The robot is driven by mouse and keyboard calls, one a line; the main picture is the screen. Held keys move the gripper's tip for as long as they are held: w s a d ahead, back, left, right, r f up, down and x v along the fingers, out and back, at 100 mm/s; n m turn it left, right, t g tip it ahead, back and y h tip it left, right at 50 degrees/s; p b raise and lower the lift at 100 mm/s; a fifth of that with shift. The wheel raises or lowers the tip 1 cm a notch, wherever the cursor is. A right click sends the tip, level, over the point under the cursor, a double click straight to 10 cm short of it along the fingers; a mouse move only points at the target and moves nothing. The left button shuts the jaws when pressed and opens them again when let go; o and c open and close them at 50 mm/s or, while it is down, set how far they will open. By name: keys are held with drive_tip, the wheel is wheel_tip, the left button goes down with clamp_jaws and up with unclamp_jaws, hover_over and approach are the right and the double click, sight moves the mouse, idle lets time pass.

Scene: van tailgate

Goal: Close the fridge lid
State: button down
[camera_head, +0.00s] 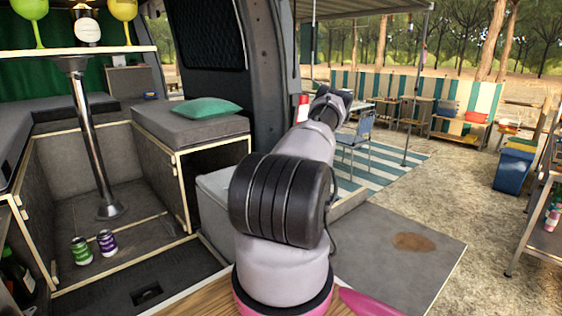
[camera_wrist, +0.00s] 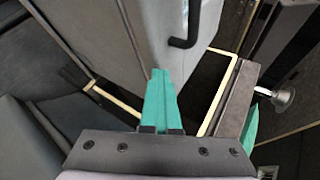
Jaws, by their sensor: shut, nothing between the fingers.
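In the wrist view, a light grey panel with a black bar handle (camera_wrist: 188,35) fills the upper middle; it looks like the fridge lid (camera_wrist: 140,32), though I cannot be sure. My gripper (camera_wrist: 160,72) has teal fingers pressed together, with nothing between them. The fingertips overlap the panel's lower edge in the picture; I cannot tell whether they touch it. In the head view, a light grey box (camera_head: 214,205) beside my arm may be the fridge body. My arm covers part of it, and my gripper is hidden there.
A bench with a teal cushion (camera_head: 200,110) stands left of my arm. A steel table pole (camera_head: 92,140) rises from the van floor, with a green can (camera_head: 81,251) and a purple can (camera_head: 107,243) near its foot. The van's door pillar (camera_head: 272,80) is close to my arm.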

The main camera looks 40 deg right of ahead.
drive_tip(key=shift+s+a+f, duration=0.15)
drive_tip(key=shift+a+f, duration=0.1)
drive_tip(key=shift+f, duration=0.35)
drive_tip(key=shift+d, duration=0.1)
drive_tip(key=v, duration=1.1)
drive_tip(key=shift+w+r, duration=0.25)
drive_tip(key=shift+r, duration=0.25)
drive_tip(key=shift+d, duration=0.15)
